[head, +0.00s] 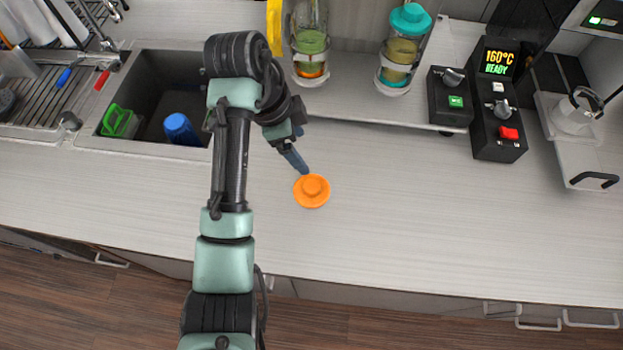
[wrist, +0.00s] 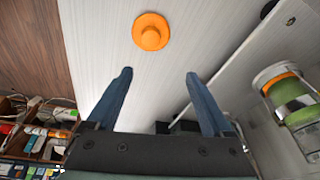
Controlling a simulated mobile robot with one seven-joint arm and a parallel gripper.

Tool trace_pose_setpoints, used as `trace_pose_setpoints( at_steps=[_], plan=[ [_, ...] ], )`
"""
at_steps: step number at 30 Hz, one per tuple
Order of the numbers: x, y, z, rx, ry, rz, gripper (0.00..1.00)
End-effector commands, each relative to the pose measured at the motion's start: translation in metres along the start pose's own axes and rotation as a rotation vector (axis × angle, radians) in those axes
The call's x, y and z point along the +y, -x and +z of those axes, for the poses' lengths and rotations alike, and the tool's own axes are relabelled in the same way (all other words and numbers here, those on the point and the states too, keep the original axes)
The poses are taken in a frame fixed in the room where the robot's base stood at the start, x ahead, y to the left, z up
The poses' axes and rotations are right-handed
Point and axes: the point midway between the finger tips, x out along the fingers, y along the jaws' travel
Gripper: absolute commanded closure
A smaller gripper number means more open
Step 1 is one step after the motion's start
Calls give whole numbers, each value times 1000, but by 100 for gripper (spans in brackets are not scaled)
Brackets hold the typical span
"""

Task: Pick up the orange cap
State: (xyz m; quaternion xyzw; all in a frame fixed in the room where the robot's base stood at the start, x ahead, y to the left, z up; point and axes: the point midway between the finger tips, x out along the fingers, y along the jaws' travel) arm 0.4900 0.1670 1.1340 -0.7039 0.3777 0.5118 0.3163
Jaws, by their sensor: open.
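The orange cap (head: 312,190) lies on the light counter, a round disc with a raised knob in its middle. It also shows in the wrist view (wrist: 151,32), beyond my fingertips and roughly centred between their directions. My gripper (head: 303,170) is just above and left of the cap in the head view, pointing down towards it. In the wrist view my gripper's (wrist: 159,75) two blue fingers are spread apart with nothing between them. The gripper is open and does not hold the cap.
A sink (head: 160,85) with a blue cup (head: 180,128) and a green item (head: 120,122) is at the left. A shelf holds a teal-lidded cup (head: 405,50) and another cup (head: 310,45). Control boxes (head: 498,110) stand at the right. The counter around the cap is clear.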

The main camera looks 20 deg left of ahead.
Motion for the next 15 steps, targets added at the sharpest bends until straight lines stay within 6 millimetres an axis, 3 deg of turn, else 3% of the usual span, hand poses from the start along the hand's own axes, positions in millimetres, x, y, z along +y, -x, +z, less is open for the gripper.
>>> trace_pose_setpoints(
  at_steps=[1, 4, 15],
  plan=[
    [4, -1, 11, -5, -18, 37, 15],
    [11, -6, 19, -7, -44, 76, 15],
    [16, -63, 20, -5, -49, 79, 15]
  ],
)
